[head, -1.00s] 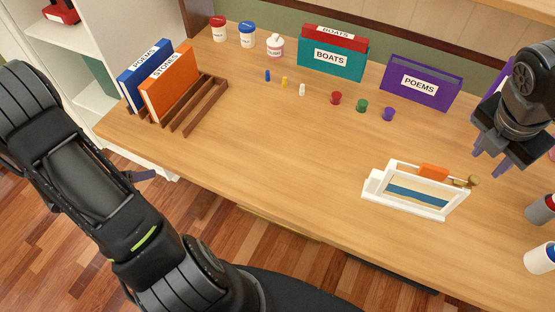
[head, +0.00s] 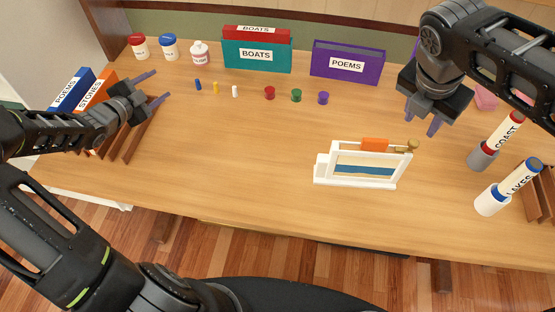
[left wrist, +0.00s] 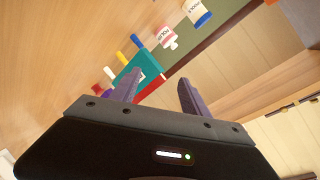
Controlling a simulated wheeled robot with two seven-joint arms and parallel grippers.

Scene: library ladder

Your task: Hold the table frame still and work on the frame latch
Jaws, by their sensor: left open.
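The white table frame (head: 325,167) stands upright on the desk, right of centre in the head view, with a blue band inside. An orange block (head: 374,145) sits on its top bar, and a brass knob (head: 413,146) is at its top right corner. My left gripper (head: 161,86) is open and empty above the slatted wooden rack at the left, far from the frame. Its fingers also show in the left wrist view (left wrist: 157,88). My right gripper (head: 422,122) hangs above and right of the frame, fingers apart, with nothing between them.
A teal BOATS box (head: 257,56) and a purple POEMS box (head: 346,63) stand at the back. Small pegs and coloured pots (head: 296,96) lie before them. The desk between rack and frame is clear.

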